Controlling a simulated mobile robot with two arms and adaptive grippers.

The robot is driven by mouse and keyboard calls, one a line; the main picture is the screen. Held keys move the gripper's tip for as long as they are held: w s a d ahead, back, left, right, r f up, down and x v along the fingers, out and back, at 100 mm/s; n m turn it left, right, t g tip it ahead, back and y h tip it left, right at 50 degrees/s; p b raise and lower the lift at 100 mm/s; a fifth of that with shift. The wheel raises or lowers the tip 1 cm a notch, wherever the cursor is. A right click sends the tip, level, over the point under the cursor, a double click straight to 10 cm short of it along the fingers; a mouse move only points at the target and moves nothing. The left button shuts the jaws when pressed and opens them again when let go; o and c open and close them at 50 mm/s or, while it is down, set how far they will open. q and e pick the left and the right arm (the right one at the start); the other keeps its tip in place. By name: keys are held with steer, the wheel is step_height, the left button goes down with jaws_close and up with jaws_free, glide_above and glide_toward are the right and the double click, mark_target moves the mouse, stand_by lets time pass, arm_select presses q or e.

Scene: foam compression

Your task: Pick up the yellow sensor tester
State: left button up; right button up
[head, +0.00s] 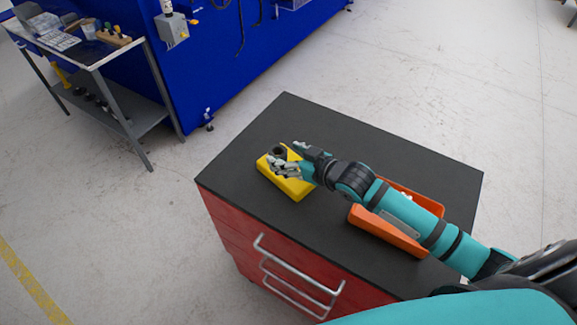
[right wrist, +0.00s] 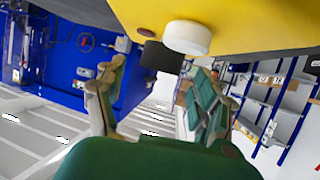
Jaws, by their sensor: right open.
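The yellow sensor tester (head: 298,190) lies on the dark top of the red cabinet, near its left front edge. My right gripper (head: 284,160) is over the tester and partly hides it. In the right wrist view the tester's yellow body (right wrist: 240,22) fills the top. A white round knob (right wrist: 187,38) and a black knob (right wrist: 160,57) stick out from it towards the space between the fingers of my right gripper (right wrist: 160,78). The fingers are spread apart and empty. Whether they touch the tester is unclear. My left gripper is not in view.
An orange tray (head: 377,232) stands on the red cabinet (head: 230,237), under my right forearm. The back of the cabinet top (head: 290,115) is clear. A grey side table (head: 128,75) with tools and a blue machine (head: 220,70) stand beyond.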

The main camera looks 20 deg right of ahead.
steer(key=shift+x, duration=1.25)
steer(key=shift+r, duration=0.1)
jaws_close()
steer(key=shift+r, duration=0.1)
